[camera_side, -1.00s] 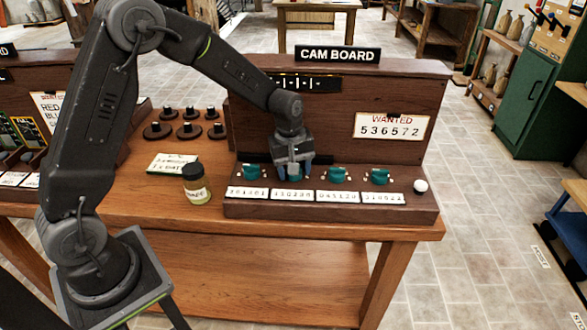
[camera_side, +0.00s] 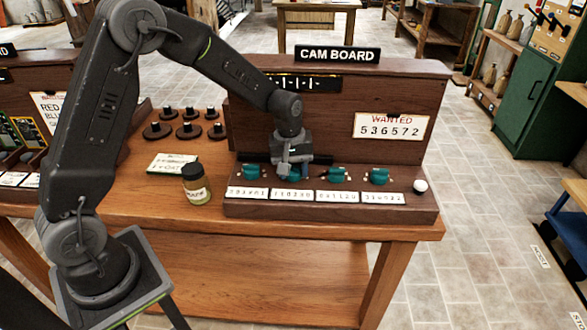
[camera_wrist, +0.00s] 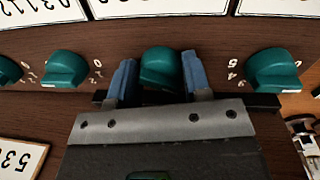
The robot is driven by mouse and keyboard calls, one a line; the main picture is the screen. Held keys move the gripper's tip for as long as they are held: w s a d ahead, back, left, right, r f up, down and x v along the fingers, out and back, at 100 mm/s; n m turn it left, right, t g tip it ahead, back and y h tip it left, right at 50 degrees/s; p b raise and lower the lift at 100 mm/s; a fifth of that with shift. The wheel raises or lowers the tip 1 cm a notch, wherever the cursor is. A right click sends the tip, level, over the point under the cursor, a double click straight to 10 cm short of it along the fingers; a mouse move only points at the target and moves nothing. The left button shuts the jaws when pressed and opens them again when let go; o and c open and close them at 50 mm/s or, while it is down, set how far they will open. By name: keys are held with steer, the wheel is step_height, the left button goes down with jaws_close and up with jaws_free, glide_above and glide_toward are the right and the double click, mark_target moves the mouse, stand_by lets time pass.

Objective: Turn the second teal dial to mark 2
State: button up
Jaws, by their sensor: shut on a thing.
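A row of several teal dials lies along the front ledge of the cam board. My gripper (camera_side: 294,172) points down onto the second dial from the left, which it largely covers in the side view. In the wrist view its blue fingertips (camera_wrist: 157,78) are shut on that second dial (camera_wrist: 161,68), one on each side. The wrist view looks from the opposite side, so the first dial (camera_wrist: 273,70) is on the right and the third dial (camera_wrist: 65,68) on the left. The numbers around the gripped dial are hidden by the fingers, so its mark cannot be read.
White number cards (camera_side: 351,197) line the ledge before the dials. A white button (camera_side: 420,186) is at its right end. A wanted sign (camera_side: 391,126) hangs on the upright board. A jar (camera_side: 196,184) and dark knobbed discs (camera_side: 190,113) stand left on the bench.

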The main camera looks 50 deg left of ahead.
steer(key=shift+m, duration=0.5)
steer(key=o, duration=0.6)
steer(key=shift+r, duration=0.1)
steer(key=r, duration=0.9)
steer(key=a+r, duration=0.1)
steer(key=r, duration=0.3)
steer(key=shift+s+r, duration=0.3)
steer(key=shift+s, duration=0.1)
